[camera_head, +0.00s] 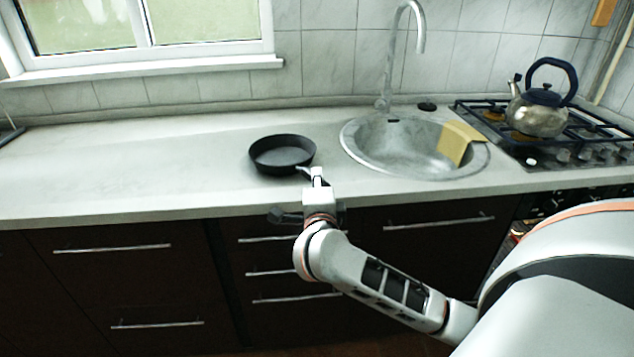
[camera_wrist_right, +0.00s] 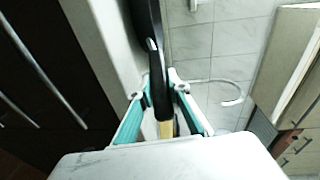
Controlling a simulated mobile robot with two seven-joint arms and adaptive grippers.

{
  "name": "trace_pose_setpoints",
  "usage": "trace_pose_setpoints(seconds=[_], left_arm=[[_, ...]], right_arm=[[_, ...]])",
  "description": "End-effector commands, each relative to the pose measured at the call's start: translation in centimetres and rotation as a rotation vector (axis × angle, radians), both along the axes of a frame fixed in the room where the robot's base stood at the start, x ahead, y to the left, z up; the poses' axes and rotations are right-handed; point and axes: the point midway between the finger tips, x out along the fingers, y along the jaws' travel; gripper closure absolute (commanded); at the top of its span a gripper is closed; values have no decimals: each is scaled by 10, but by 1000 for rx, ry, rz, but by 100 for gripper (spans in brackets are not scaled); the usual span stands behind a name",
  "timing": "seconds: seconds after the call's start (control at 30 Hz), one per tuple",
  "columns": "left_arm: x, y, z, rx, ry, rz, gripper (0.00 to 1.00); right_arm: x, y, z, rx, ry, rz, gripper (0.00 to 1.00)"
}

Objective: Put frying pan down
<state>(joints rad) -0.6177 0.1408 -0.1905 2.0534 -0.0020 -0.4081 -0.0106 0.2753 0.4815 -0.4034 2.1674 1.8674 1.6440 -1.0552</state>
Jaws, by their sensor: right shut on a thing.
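The black round frying pan (camera_head: 282,155) is level at the front of the worktop, left of the sink. I cannot tell whether its base touches the worktop. My right gripper (camera_head: 314,174) is at the pan's near right side, shut on its handle. In the right wrist view the dark pan (camera_wrist_right: 151,35) shows edge-on, running down between the two fingers of the right gripper (camera_wrist_right: 162,88). My left gripper is not in view.
A kettle (camera_head: 540,113) stands on the gas hob (camera_head: 500,135). The worktop (camera_head: 130,170) left of the pan is clear.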

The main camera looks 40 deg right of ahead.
Motion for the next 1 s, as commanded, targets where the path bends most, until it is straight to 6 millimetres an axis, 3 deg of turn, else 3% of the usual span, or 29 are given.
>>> trace_pose_setpoints(seconds=[0.13,0.17,0.2,0.67,1.0], left_arm=[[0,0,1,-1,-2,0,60],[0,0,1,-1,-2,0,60],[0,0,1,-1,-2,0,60],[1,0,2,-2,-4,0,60],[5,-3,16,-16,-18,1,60]], right_arm=[[0,-1,2,-4,-8,-1,100],[0,0,-1,-1,-1,0,75],[0,0,-1,-1,-1,0,66],[-5,4,2,1,-1,1,66],[-56,42,10,4,-2,2,66]])
